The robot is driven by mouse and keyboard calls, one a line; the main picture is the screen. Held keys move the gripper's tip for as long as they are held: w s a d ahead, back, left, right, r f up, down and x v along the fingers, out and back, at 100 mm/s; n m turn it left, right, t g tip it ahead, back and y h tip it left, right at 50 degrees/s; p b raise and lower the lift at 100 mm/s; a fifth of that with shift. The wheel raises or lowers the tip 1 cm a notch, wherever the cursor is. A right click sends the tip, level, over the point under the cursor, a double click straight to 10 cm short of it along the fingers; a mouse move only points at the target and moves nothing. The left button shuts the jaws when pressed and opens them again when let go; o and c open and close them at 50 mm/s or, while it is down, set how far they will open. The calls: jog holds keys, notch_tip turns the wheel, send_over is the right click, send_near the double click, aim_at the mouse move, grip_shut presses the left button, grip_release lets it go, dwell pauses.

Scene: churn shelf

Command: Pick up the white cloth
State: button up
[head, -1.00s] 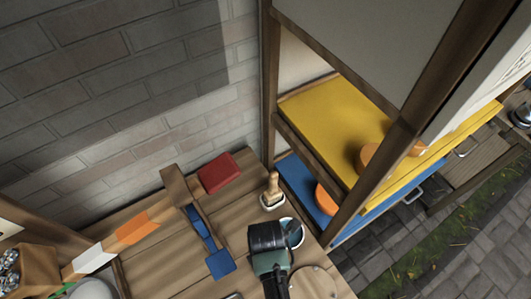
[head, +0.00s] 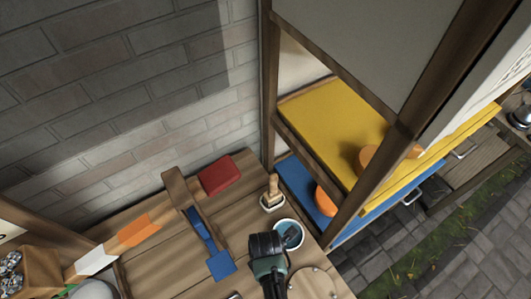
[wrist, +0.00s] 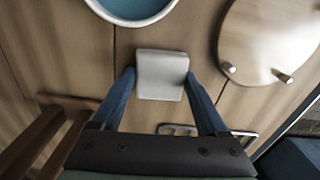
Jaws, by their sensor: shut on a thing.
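The white cloth (wrist: 161,75) is a small, pale, rounded square between the two blue fingers of my gripper (wrist: 160,84) in the wrist view. Both fingertips press against its left and right sides, so my gripper is shut on it. The wrist view looks down along the fingers, and I cannot tell whether the cloth is clear of the wooden table. In the head view my dark gripper body (head: 267,247) is over the table beside the bowl, and it hides the cloth and the fingertips.
A white-rimmed bowl with blue inside (head: 289,234) stands close to my gripper. A wooden-handled brush (head: 272,193), a red block (head: 220,176) and a blue-and-wood tool (head: 207,243) lie behind and left. A round wooden board (wrist: 268,38) is to the right. A shelf post (head: 370,180) rises at the right.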

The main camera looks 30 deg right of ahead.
jog(key=shift+c, duration=1.3)
jog(key=shift+r, duration=0.15)
notch_tip(320, 180, up, 10)
